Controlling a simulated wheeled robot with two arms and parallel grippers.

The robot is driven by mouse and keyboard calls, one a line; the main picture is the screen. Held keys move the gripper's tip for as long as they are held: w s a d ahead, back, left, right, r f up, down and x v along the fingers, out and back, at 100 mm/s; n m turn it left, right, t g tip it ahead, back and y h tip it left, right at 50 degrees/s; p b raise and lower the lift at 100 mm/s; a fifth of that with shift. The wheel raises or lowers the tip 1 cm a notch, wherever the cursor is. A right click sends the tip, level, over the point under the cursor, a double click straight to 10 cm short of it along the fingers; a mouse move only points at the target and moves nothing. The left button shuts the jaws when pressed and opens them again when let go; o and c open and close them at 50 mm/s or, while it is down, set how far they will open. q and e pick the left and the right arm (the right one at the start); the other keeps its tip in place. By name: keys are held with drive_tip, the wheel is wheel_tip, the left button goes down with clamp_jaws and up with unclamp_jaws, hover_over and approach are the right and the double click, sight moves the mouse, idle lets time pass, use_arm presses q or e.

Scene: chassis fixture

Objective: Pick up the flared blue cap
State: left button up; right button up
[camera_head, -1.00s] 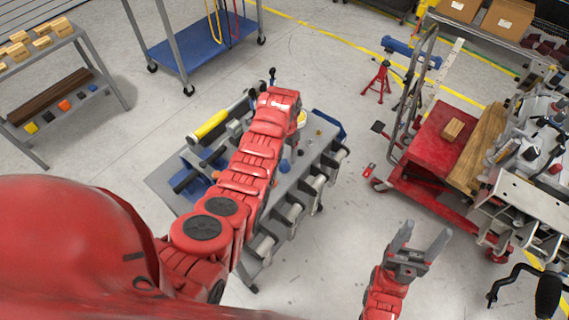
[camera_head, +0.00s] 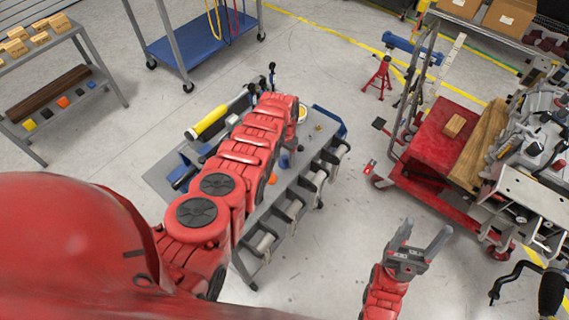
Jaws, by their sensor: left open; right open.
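A small blue piece (camera_head: 284,161), which looks like the flared blue cap, stands on the grey workbench (camera_head: 318,138) just right of my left arm. It is too small to make out its flare. My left arm stretches over the bench, and its gripper is hidden behind the arm's far end. My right gripper (camera_head: 427,228) is open and empty, pointing up over the bare floor to the right of the bench.
An orange piece (camera_head: 272,178) lies close to the blue one. A yellow-handled tool (camera_head: 207,121) and a blue bin (camera_head: 330,121) are on the bench.

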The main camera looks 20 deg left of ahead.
use_arm(q)
drive_tip(key=shift+f, duration=0.2)
clamp_jaws()
idle(0.4)
